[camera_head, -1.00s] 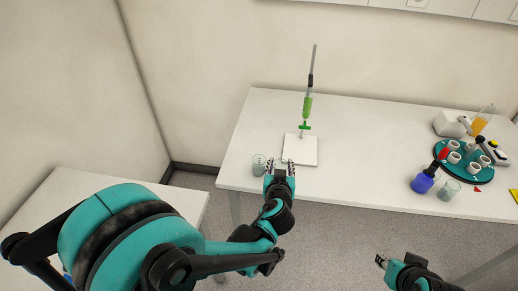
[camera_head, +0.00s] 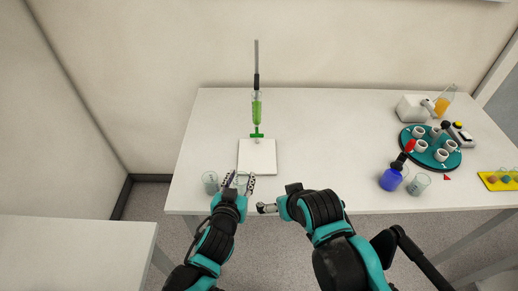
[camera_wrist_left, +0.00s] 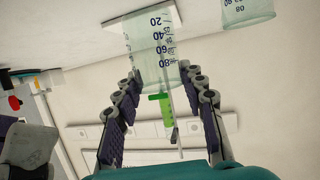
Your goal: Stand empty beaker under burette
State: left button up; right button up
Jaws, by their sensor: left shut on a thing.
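My left gripper (camera_head: 239,183) is shut on a clear beaker (camera_wrist_left: 155,45) with graduation marks, which looks empty. In the head view the beaker is mostly hidden between the fingers, near the front edge of the table. The burette (camera_head: 257,107), with green liquid and a green stopcock, stands upright over a square white plate (camera_head: 257,157). The gripper and beaker are in front of the plate's left front corner, not under the burette. My right gripper (camera_head: 267,208) is at the table's front edge, right of the left one; its fingers are too small to judge.
A second clear beaker (camera_head: 210,182) stands just left of my left gripper. A blue bottle (camera_head: 391,179), another beaker (camera_head: 419,184), a teal round tray (camera_head: 411,143) with white cups and a yellow rack (camera_head: 490,183) are at the right. The middle of the table (camera_head: 330,135) is clear.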

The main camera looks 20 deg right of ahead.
pick_arm(q)
jog(key=r+b+x, duration=0.1)
jog(key=x, duration=0.5)
jog(key=d+b+x, duration=0.1)
jog(key=b+x, duration=0.1)
jog(key=x, duration=0.4)
jog(key=d+r+b+x, duration=0.1)
jog(key=b+x, duration=0.1)
jog(key=x, duration=0.4)
jog(key=shift+w+r, duration=0.25)
jog(key=shift+r, duration=0.15)
jog(key=o, duration=1.2)
